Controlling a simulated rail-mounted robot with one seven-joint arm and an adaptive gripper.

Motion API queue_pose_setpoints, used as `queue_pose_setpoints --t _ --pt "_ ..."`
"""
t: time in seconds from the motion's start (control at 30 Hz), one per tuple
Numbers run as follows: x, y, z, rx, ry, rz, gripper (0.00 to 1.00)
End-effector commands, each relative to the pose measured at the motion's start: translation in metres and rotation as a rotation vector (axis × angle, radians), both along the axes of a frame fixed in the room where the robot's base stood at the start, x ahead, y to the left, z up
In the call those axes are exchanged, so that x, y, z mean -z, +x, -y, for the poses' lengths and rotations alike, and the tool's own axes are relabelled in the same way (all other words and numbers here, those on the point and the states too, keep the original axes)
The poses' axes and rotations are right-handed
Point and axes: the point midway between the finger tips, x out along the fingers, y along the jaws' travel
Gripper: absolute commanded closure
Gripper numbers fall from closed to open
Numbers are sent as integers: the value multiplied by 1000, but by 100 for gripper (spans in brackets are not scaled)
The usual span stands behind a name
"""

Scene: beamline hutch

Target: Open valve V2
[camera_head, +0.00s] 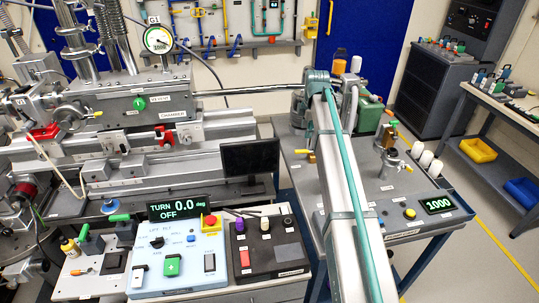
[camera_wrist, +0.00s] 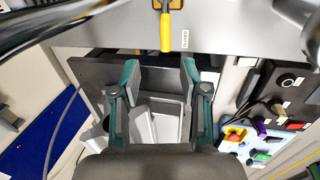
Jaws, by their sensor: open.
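A valve with a yellow lever (camera_head: 310,157) sits at the left edge of the grey cart top (camera_head: 420,185) on the right. What looks like the same yellow lever (camera_wrist: 166,32) shows at the top middle of the wrist view, beside a small label too small to read. My gripper (camera_wrist: 160,68) is open and empty, its teal fingers below the lever in the picture and apart from it. Another small valve (camera_head: 390,137) stands farther right on the cart. I cannot read which one is V2.
A dark monitor (camera_head: 250,158) stands left of the cart and shows beneath my fingers in the wrist view. A blue control box (camera_head: 180,258) and a black control box (camera_head: 268,247) stand at the front. The cart's display (camera_head: 438,204) reads 1000. White-capped posts (camera_head: 426,158) stand on its right side.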

Motion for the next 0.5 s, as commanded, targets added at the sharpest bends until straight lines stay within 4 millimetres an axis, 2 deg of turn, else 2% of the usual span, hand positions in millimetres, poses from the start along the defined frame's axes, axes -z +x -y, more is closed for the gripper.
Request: queue_pose_setpoints --t 0.1,0.27,0.5 --pt "7 -1 11 -5 -6 -41 56" --pt "19 0 10 -7 -7 -44 56" --pt "57 8 9 -6 -5 -43 56"
